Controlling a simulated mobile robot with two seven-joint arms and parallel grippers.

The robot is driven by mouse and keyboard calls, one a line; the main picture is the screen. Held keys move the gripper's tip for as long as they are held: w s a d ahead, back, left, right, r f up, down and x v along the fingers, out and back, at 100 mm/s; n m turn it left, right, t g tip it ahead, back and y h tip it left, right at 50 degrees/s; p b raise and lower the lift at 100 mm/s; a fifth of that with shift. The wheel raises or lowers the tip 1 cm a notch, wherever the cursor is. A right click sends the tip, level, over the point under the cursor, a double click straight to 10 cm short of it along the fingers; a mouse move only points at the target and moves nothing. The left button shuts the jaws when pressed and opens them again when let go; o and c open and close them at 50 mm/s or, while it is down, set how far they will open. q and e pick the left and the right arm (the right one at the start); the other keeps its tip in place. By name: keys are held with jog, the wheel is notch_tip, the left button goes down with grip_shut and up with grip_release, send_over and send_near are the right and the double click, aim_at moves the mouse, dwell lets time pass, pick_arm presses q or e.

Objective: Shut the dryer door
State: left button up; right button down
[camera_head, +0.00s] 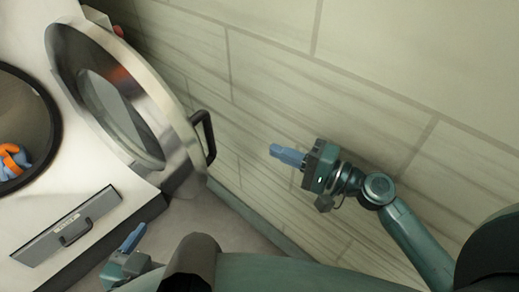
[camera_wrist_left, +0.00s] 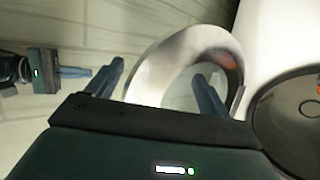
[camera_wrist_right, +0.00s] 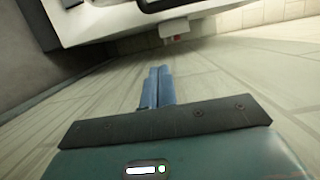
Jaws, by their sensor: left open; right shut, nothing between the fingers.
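The dryer door (camera_head: 120,95), a round glass pane in a wide silver ring, stands open, swung out from the white dryer front. Its black handle (camera_head: 205,138) is on the right rim. The door also shows beyond my left fingers in the left wrist view (camera_wrist_left: 160,72). The dark round dryer opening (camera_head: 45,125) is uncovered at the left. My left gripper (camera_head: 132,238) is open and empty, below the door in the head view. My right gripper (camera_head: 275,150) is shut and empty, right of the handle and apart from it. Its fingers are together in the right wrist view (camera_wrist_right: 157,88).
Orange and blue items (camera_head: 14,160) lie inside the opening. A grey drawer panel (camera_head: 68,228) with a handle is on the dryer front. A tiled wall (camera_head: 270,70) runs behind the door and my right arm. Grey floor (camera_head: 215,225) shows below the door.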

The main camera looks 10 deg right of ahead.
pick_arm(q)
jog(key=shift+s+a+r+n+t+p, duration=0.1)
jog(key=shift+a+r+n+p, duration=0.1)
jog(key=shift+r+p, duration=0.25)
jog(key=shift+s+a+r+n+t+p, duration=0.1)
jog(key=shift+a+r+n+p, duration=0.1)
jog(key=shift+r+p, duration=0.3)
jog(key=shift+s+a+r+n+t+p, duration=0.1)
jog(key=shift+r+n+p, duration=0.15)
jog(key=shift+r, duration=0.35)
pick_arm(e)
jog(key=w+a, duration=0.3)
jog(key=a, duration=0.7)
jog(key=shift+w, duration=0.2)
pick_arm(q)
jog(key=shift+s+a, duration=0.1)
jog(key=shift+a, duration=0.05)
pick_arm(e)
jog(key=shift+s+a, duration=0.1)
jog(key=shift+a, duration=0.05)
